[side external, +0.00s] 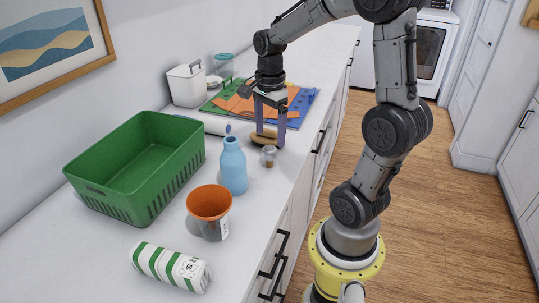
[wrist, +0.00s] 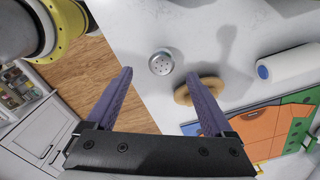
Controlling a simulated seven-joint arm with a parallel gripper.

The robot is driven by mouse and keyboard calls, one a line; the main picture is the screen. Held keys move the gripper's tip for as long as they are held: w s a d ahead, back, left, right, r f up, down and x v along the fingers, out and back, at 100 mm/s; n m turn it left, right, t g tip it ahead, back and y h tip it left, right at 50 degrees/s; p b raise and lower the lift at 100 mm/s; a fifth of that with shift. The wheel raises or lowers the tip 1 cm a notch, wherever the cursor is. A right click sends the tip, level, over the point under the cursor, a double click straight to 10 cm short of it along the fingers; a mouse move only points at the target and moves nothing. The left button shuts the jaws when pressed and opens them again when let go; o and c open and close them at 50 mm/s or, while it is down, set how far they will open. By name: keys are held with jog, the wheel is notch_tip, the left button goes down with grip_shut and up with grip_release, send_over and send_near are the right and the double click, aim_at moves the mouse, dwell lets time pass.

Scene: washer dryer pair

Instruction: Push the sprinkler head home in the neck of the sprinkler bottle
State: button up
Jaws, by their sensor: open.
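The sprinkler head (side external: 268,155) is a small grey piece with a brownish lower part, on the white counter near its front edge. In the wrist view its round, perforated metal top (wrist: 161,62) faces up. The blue sprinkler bottle (side external: 233,168) stands upright on the counter, left of the head. Its neck looks empty; it does not show in the wrist view. My gripper (side external: 269,138) is open with purple fingers pointing down, behind the head in the side view. In the wrist view the head shows between the fingertips of my gripper (wrist: 159,73), with nothing gripped.
A tan wooden piece (wrist: 205,88) lies by one finger. A colourful board (side external: 300,108) and white canister (side external: 187,86) are behind. The counter edge is close.

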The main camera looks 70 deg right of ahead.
aim_at(270, 148)
notch_tip(270, 148, down, 8)
jog(key=shift+w+d+f, duration=0.1)
jog(key=shift+f, duration=0.05)
dwell(0.4)
jog(key=shift+c, duration=0.2)
grip_shut()
